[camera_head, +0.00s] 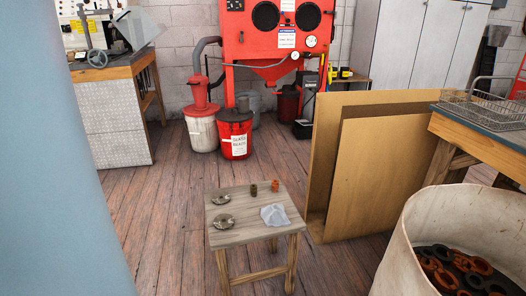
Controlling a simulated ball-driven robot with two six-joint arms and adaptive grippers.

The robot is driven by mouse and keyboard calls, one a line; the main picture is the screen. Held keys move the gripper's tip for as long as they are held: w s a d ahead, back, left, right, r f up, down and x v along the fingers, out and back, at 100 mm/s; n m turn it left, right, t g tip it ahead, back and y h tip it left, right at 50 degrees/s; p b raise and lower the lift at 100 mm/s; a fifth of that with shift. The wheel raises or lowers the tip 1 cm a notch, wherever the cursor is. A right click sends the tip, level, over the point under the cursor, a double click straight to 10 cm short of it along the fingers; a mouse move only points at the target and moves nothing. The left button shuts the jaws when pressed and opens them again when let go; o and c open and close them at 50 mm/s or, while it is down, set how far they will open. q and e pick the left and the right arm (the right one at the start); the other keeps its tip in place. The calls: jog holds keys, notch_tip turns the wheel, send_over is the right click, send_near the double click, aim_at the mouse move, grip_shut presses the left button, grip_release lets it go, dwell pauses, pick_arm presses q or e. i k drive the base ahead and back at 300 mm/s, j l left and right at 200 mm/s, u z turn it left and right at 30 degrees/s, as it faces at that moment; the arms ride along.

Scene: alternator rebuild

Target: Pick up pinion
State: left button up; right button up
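A small wooden stool (248,241) stands on the floor in front of me. On its top are a small dark brownish cylinder (253,190) and a small orange-brown cylinder (275,185), both near the back edge and apart from each other. Two round metal discs lie at the left of the top, one at the back (220,199) and one nearer me (223,221). Which of these is the pinion I cannot tell for sure at this size. Neither of my grippers is in view.
A crumpled pale cloth (275,215) lies on the stool's right side. Large brown panels (380,165) lean to its right. A white bin (430,215) with dark and rusty rings stands at right front, below a bench with a wire basket (490,106). Floor left of the stool is clear.

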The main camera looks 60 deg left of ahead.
aim_at(275, 185)
jog(key=u, duration=1.85)
